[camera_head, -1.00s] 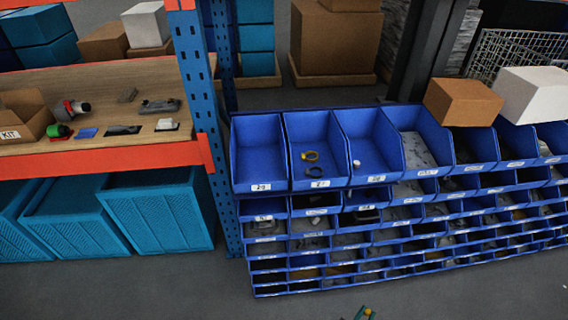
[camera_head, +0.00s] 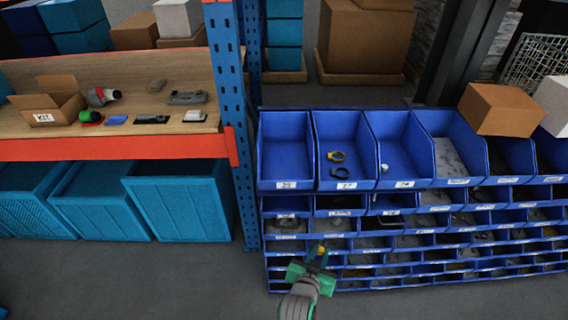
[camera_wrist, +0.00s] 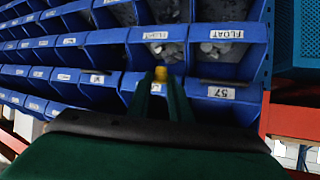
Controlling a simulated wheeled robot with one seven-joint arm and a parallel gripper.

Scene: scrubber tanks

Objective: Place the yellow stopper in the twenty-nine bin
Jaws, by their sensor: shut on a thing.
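The yellow stopper (camera_head: 321,249) is held between the fingertips of my gripper (camera_head: 320,256), which is shut on it. In the wrist view the stopper (camera_wrist: 161,72) shows as a small yellow piece at the tips of the green fingers (camera_wrist: 160,84). My gripper is in front of the lower left rows of the blue bin rack. The top-left blue bin (camera_head: 286,150) has a small label that seems to read 29, and it looks empty. It stands above and left of the stopper.
The bin to its right (camera_head: 361,150) holds a yellow ring and a dark ring; the third (camera_head: 395,165) holds a small white piece. A blue rack post (camera_head: 228,100) and wooden shelf (camera_head: 150,70) stand left. Teal crates (camera_head: 180,205) sit below the shelf.

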